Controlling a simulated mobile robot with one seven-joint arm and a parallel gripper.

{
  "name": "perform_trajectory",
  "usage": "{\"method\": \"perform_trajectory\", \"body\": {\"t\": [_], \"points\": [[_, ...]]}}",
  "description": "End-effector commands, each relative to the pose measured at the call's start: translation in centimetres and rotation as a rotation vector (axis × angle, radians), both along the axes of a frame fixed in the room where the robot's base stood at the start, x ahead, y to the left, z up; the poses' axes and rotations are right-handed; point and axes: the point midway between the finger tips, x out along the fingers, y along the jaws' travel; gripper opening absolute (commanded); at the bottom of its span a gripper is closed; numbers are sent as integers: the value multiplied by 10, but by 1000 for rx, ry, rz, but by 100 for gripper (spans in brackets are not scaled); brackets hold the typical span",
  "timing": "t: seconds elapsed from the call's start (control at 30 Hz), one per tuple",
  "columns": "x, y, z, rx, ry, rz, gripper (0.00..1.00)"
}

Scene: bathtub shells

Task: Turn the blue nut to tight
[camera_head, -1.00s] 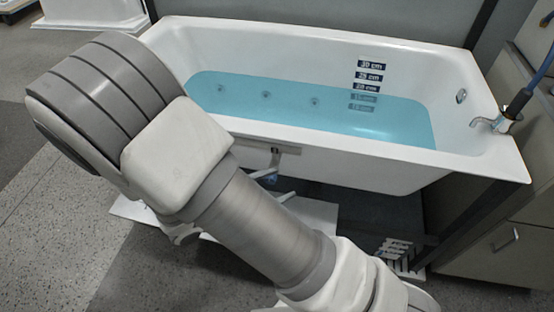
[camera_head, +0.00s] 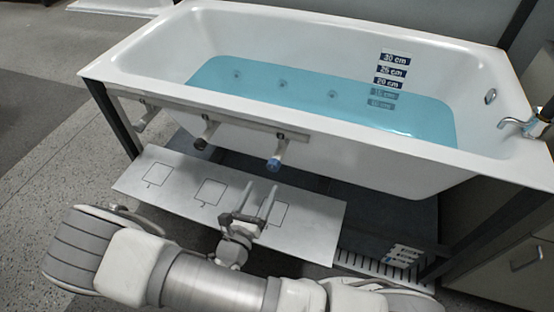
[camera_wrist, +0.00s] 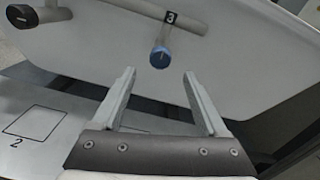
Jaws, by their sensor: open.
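The blue nut (camera_head: 273,165) is on the end of a short grey pipe stub that juts from a rail under the tub's front rim. It also shows in the wrist view (camera_wrist: 160,57), below a label reading 3, ahead of my fingers and a little above their tips. My gripper (camera_head: 263,192) is open and empty, below and in front of the nut, and apart from it. In the wrist view my gripper's two fingers (camera_wrist: 158,88) are spread wide. A dark nut (camera_head: 200,144) is on the stub to the left.
The white bathtub (camera_head: 330,130) holds blue water. A white board (camera_head: 160,175) with outlined squares lies below the stubs, under my gripper. A dark frame leg (camera_head: 110,118) stands at the left. A tap (camera_head: 535,124) is at the right rim.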

Motion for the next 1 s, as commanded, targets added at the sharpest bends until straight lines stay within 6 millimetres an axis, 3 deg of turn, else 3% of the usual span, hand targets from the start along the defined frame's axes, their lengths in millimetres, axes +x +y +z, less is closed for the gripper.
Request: {"method": "perform_trajectory", "body": {"t": [0.3,0.5,0.7,1.0], "points": [[67,-26,-2,1,-2,-4,76],[100,-37,-2,3,-1,-4,76],[116,-43,0,3,-1,-2,76],[119,-43,0,2,0,-1,76]]}}
